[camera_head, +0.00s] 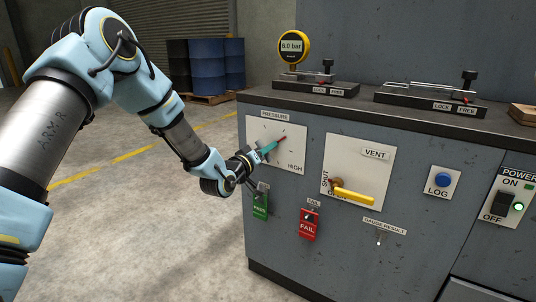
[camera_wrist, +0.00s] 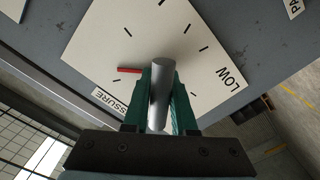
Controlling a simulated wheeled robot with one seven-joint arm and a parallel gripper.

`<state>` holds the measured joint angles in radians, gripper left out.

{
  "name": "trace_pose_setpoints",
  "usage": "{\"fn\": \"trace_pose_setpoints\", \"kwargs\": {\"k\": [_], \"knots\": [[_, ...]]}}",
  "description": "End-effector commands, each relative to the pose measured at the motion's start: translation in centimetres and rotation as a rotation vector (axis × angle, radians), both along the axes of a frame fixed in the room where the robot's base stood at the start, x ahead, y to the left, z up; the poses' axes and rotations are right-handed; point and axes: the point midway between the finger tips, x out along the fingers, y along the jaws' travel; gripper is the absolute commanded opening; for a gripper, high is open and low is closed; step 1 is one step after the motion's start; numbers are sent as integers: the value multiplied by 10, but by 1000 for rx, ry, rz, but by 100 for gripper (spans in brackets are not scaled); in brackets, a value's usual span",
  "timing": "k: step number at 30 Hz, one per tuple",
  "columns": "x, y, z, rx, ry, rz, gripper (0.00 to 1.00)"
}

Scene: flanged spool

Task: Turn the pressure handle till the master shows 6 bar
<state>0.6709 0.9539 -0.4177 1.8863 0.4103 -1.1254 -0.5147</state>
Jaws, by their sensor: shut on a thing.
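The master gauge (camera_head: 292,46) is yellow and round, stands on the bench top, and reads 6.0 bar. The pressure plate (camera_head: 290,160) is white, marked HIGH at its lower right. In the wrist view the plate (camera_wrist: 205,75) shows tick marks and LOW. My gripper (camera_head: 265,149) is shut on the pressure handle, a grey cylinder (camera_wrist: 160,85) between my green fingers (camera_wrist: 162,100). A red pointer (camera_head: 281,139) sticks out past the fingers, up and right; it also shows in the wrist view (camera_wrist: 129,69). The handle's base is mostly hidden.
Right of the pressure plate is the vent plate with a yellow handle (camera_head: 352,194). A blue LOG button (camera_head: 442,180) and a POWER switch (camera_head: 502,205) with a lit green lamp are further right. Green (camera_head: 260,205) and red FAIL (camera_head: 308,225) tags hang below.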

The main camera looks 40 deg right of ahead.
Motion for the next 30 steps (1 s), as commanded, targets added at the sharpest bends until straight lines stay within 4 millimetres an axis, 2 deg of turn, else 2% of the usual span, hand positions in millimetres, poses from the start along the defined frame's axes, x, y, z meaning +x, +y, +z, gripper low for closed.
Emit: {"fn": "trace_pose_setpoints", "kwargs": {"k": [10, 26, 27, 30], "knots": [[-1, 0, 0, 35, -140, -2, 0], [-1, 0, 0, 43, -163, -1, 0], [-1, 0, 0, 42, -164, -2, 26], [-1, 0, 0, 43, -163, -1, 37]]}}
